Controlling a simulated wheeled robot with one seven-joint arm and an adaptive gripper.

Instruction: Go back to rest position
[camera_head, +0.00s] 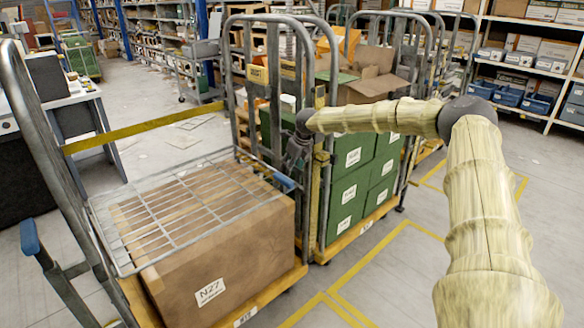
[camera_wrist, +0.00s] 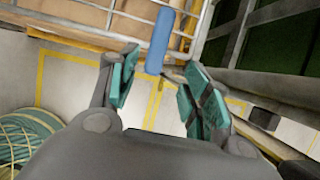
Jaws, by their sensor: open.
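My gripper (camera_head: 296,150) hangs at the end of my arm, in front of the frame between two roll carts. In the wrist view my gripper (camera_wrist: 158,90) is open, its two green-padded fingers apart with nothing held between them. A blue handle (camera_wrist: 160,40) of the cart shows just beyond the fingertips; a blue handle (camera_head: 284,181) also shows right below the gripper in the head view. I cannot tell whether the fingers touch it.
A roll cart holds a large cardboard box (camera_head: 215,235) under a wire shelf (camera_head: 165,215). Behind it, another cart carries green crates (camera_head: 348,200). A yellow strap (camera_head: 145,128) spans the near cart. Clear floor with yellow lines (camera_head: 385,265) lies to the right.

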